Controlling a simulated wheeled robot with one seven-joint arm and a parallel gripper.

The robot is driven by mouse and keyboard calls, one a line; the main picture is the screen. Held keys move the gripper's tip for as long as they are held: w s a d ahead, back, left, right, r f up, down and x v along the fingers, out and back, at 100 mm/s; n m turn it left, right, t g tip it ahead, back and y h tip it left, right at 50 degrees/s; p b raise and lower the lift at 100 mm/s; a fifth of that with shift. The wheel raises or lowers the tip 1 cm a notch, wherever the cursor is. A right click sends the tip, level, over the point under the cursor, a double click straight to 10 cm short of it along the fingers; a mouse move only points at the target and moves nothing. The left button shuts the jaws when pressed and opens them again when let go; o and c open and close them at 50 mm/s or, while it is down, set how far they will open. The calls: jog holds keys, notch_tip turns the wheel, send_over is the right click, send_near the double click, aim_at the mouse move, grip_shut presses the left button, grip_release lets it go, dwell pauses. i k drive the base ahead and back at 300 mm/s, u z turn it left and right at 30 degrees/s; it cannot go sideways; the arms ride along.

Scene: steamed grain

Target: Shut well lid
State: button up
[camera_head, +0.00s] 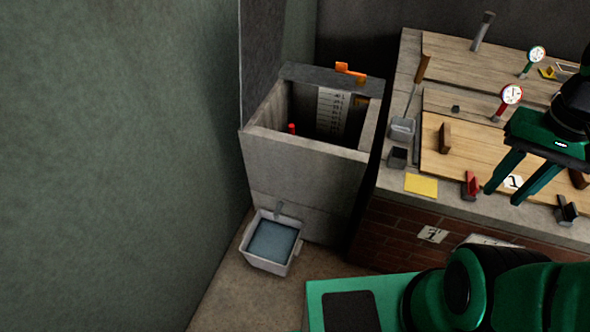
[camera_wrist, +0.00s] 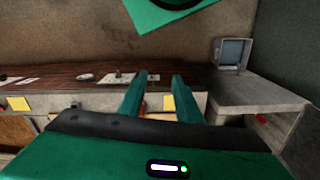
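Several flat wooden boards lie on the stone counter, and I cannot tell for certain which is the well lid. The front board (camera_head: 458,163) has an upright brown block (camera_head: 445,138) on it and a white numbered tag (camera_head: 512,182). Behind it lie a narrower board (camera_head: 464,103) and a long back board (camera_head: 450,56). Part of a board (camera_wrist: 15,132) shows at the lower left of the wrist view. My gripper (camera_head: 503,196) hangs over the counter's front part, fingers apart and empty. It also shows in the wrist view (camera_wrist: 161,80). It hides part of the front board.
An open grey stone tank (camera_head: 300,160) stands left of the counter, with an orange piece (camera_head: 350,70) on its rim. A tub of water (camera_head: 271,243) sits on the floor below.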

aim_at(261, 24)
jog(key=k, duration=0.55)
jog(key=u, duration=0.65)
jog(key=i, duration=1.4)
jog(key=z, duration=0.25)
